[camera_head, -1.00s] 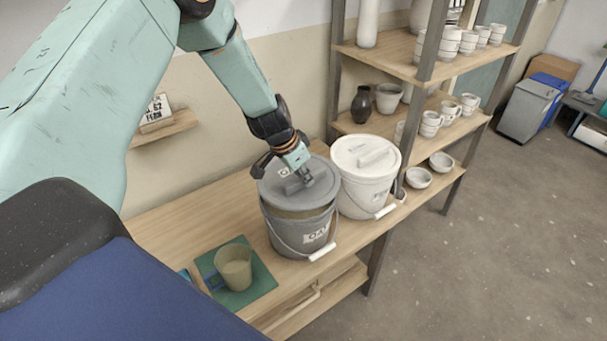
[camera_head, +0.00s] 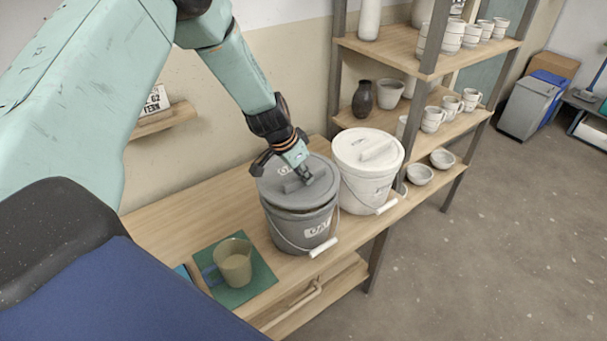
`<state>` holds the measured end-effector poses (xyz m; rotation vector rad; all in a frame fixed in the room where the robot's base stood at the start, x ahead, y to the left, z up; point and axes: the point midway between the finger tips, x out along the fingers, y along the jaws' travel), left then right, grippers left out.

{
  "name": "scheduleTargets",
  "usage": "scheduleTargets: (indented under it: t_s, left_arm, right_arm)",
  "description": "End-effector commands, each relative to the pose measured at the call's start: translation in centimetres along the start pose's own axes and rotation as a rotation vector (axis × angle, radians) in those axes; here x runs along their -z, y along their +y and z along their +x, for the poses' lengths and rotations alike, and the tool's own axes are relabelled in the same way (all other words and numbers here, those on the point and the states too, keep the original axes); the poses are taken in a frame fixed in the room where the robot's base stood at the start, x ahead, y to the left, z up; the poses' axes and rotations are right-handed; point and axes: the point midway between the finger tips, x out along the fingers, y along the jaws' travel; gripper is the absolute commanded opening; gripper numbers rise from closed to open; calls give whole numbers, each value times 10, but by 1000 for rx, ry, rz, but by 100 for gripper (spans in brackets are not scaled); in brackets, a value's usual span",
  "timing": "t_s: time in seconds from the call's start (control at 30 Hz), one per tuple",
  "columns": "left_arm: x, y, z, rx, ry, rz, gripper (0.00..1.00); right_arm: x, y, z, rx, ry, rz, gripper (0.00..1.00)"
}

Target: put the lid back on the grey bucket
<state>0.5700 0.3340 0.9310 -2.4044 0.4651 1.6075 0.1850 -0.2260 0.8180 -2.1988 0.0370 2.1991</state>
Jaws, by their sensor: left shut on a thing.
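The grey bucket (camera_head: 286,224) stands upright on the wooden bench, with its wire bail and pale grip hanging at the front. Its grey lid (camera_head: 322,189) lies flat over the bucket's mouth. The lid's edge meets the rim at the front; I cannot tell if it is fully seated all round. My left gripper (camera_head: 304,176) comes down from above and is shut on the raised handle of the lid. The inside of the bucket is hidden by the lid. My right gripper does not show.
A white bucket (camera_head: 366,189) with its own white lid stands close on the right. A jug (camera_head: 234,262) sits on a green mat (camera_head: 262,279) to the front left. A shelf post (camera_head: 338,75) rises behind. The bench (camera_head: 175,222) is clear to the left.

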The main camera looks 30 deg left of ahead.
Motion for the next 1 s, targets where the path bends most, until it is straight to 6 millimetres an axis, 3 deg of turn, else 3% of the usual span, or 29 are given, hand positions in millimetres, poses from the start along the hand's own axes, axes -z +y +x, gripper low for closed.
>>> scheduleTargets:
  t_s: [1.0]
  left_arm:
    - [-2, 1, 6, 0, 0, 0, 0]
  right_arm:
    - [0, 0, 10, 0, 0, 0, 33]
